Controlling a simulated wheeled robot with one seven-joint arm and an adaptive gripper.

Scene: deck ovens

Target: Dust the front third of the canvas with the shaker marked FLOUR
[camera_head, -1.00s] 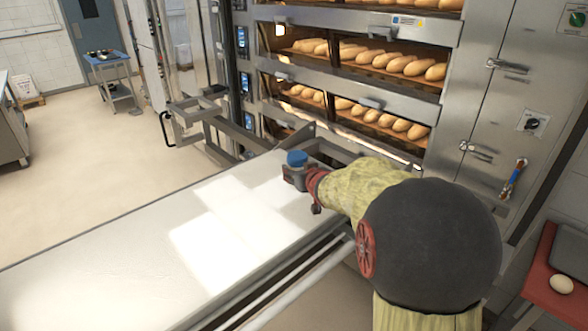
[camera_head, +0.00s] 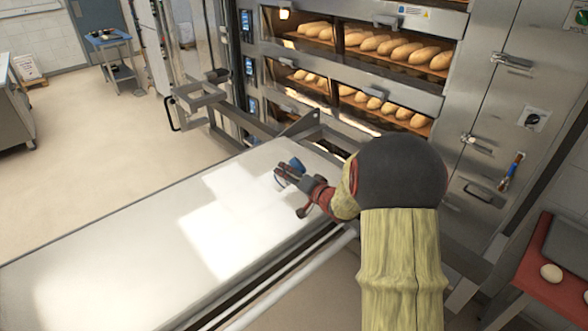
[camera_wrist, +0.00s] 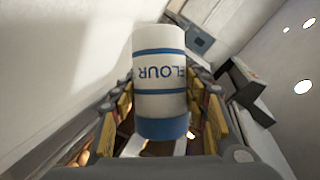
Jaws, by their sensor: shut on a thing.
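The shaker (camera_wrist: 160,75) fills the middle of the wrist view, white with blue bands and the word FLOUR on its side. It has a blue end (camera_wrist: 162,128) toward the bottom of that view. My gripper (camera_wrist: 160,108) is shut around it, with a yellow-padded finger on either side. In the head view my gripper (camera_head: 290,176) holds the shaker above the oven-end part of the pale canvas (camera_head: 120,245); the blue end (camera_head: 297,164) shows and looks tilted. The gripper hides most of the shaker there. I cannot make out flour on the bright canvas.
Deck ovens (camera_head: 350,88) with several loaves stand behind the canvas's far end. A metal frame (camera_head: 205,100) stands beside them. A red table (camera_head: 545,285) with a dough ball (camera_head: 551,273) is at right. Floor (camera_head: 90,150) is open at left.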

